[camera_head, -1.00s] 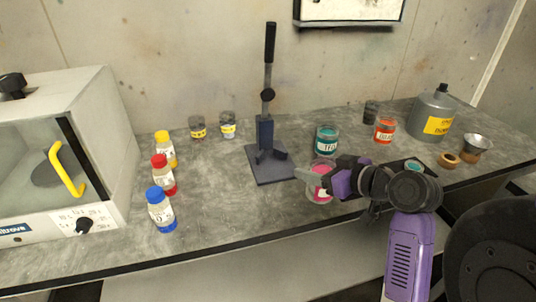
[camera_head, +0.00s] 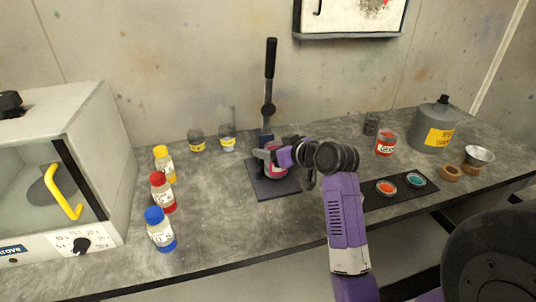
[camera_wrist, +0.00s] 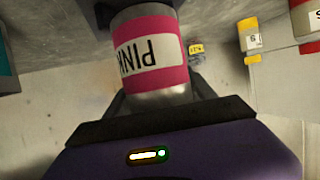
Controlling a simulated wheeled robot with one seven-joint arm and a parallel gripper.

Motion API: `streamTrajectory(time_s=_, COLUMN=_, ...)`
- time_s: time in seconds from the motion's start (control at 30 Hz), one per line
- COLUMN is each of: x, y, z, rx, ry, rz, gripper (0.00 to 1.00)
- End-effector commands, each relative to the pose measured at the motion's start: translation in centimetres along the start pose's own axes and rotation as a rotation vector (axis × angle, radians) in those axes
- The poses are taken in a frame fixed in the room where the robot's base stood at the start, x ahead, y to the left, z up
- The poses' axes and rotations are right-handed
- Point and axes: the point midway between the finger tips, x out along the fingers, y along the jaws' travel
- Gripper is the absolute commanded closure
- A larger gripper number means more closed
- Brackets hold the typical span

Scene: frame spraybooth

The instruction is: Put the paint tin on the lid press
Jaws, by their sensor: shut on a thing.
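The paint tin (camera_head: 275,167) has a pink label and metal ends. My gripper (camera_head: 284,157) is shut on it, and the tin sits over the base plate of the lid press (camera_head: 263,186). I cannot tell from the head view whether the tin touches the plate. In the wrist view the tin (camera_wrist: 151,54) stands between the fingers with its "PINK" label upside down. The press has a dark post and an upright lever (camera_head: 270,62). My gripper and arm hide the right part of the tin and of the press.
Yellow, red and blue capped bottles (camera_head: 161,230) stand at left beside a white oven (camera_head: 95,150). Two small jars (camera_head: 227,140) are behind.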

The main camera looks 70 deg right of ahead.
Motion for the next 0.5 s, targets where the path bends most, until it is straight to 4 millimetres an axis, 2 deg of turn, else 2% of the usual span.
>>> streamTrajectory(time_s=0.1, x=1.0, y=0.0, z=-0.6, rx=-0.001, ry=0.002, rz=-0.001, gripper=0.96)
streamTrajectory(time_s=0.23, x=1.4, y=0.0, z=-0.2, rx=0.000, ry=0.001, rz=0.000, gripper=0.96)
streamTrajectory(time_s=0.37, x=2.0, y=0.0, z=1.5, rx=0.001, ry=-0.004, rz=0.000, gripper=0.96)
streamTrajectory(time_s=0.4, x=2.2, y=-0.1, z=2.0, rx=0.002, ry=-0.006, rz=-0.001, gripper=1.00)
streamTrajectory(time_s=0.5, x=2.6, y=-0.1, z=3.1, rx=0.001, ry=-0.010, rz=-0.003, gripper=1.00)
